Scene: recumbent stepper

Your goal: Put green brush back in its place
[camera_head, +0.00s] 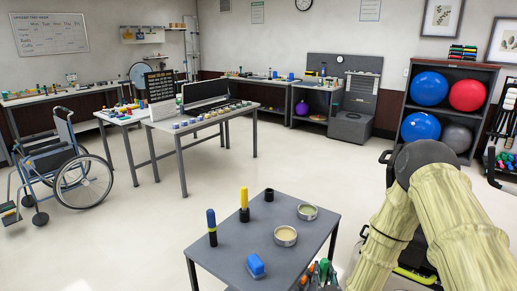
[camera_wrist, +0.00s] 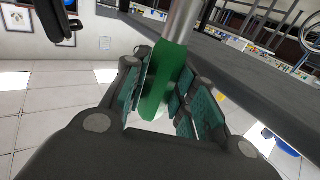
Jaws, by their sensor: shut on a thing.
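In the wrist view my gripper (camera_wrist: 163,92) is shut on the green handle of a brush (camera_wrist: 168,70). A metal ferrule (camera_wrist: 185,20) rises from the handle towards the top edge. On the grey table (camera_head: 235,265) in the head view stand a blue handle (camera_head: 211,220) and a yellow handle (camera_head: 244,198), each upright in a black holder. A third black holder (camera_head: 268,195) near the back edge has no handle in it. The held brush is not clearly seen in the head view, where my arm covers the lower right.
Two round tins (camera_head: 285,236) (camera_head: 307,211) and a blue block-like brush (camera_head: 256,265) are also on the table. Several slim green, orange and red items (camera_head: 318,272) cluster at its front right. A wheelchair (camera_head: 70,170) stands left. The floor behind the table is clear.

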